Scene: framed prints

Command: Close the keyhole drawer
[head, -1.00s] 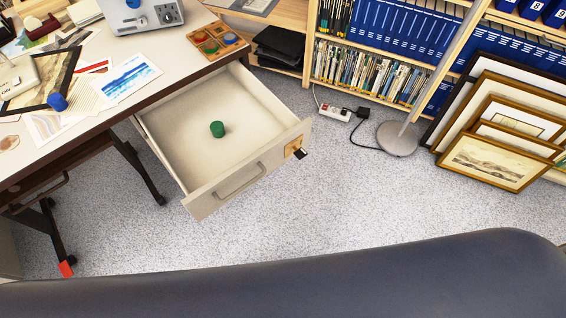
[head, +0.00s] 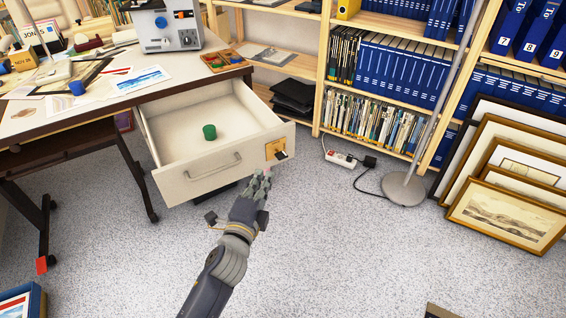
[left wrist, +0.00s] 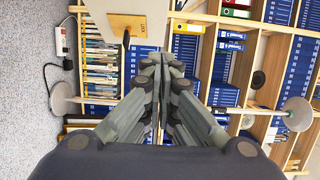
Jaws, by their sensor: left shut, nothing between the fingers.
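The keyhole drawer (head: 215,171) is pulled out from under the desk. Its pale front has a bar handle (head: 213,167) and, near the right end, a brass-coloured plate (head: 275,149) with a dark key-like piece sticking out. A green cylinder (head: 209,132) stands inside the drawer. My left gripper (head: 262,178) is shut and empty, just in front of and below the plate end of the drawer front, seemingly apart from it. In the left wrist view, the shut fingers (left wrist: 162,62) point toward the plate (left wrist: 140,28) and the dark piece (left wrist: 126,42). My right gripper is not in view.
The desk (head: 75,112) holds prints and a grey machine (head: 167,27). A lamp base (head: 404,189), a power strip (head: 341,159) and framed prints (head: 505,215) stand on the floor at right, before bookshelves. The floor right of my arm is mostly clear.

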